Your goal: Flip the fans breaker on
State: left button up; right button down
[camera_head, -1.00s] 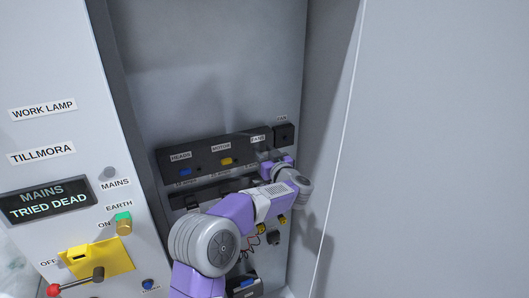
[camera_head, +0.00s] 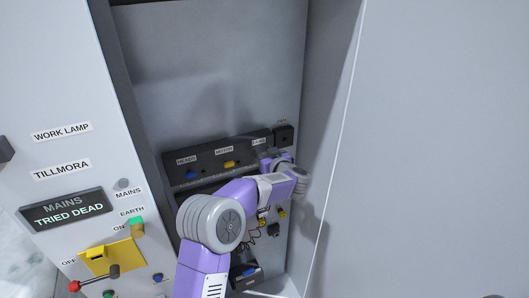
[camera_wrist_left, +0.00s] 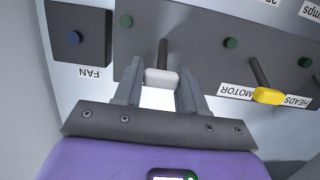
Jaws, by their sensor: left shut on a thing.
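The fans breaker (camera_wrist_left: 161,78) has a dark lever with a white tip and sits on a dark breaker strip (camera_head: 211,163) inside the open cabinet. My left gripper (camera_wrist_left: 158,92) is shut on the white tip, with one finger on each side, in the left wrist view. In the head view my left gripper (camera_head: 272,160) is at the right end of the strip and covers the breaker lever. The wrist view is upside down relative to the labels. My right gripper is not in view.
Beside the fans breaker are the yellow motor lever (camera_wrist_left: 268,96) and blue heads lever (camera_head: 191,175). A separate FAN block (camera_head: 284,135) stands close to the right. The cabinet's right wall is near my wrist. Mains controls are on the left panel (camera_head: 62,210).

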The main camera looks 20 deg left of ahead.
pick_arm(q)
jog(key=o, duration=1)
jog(key=shift+d, duration=0.1)
jog(key=b+v, duration=0.1)
jog(key=v, duration=0.6)
jog(key=shift+s+d, duration=0.1)
jog(key=shift+s, duration=0.1)
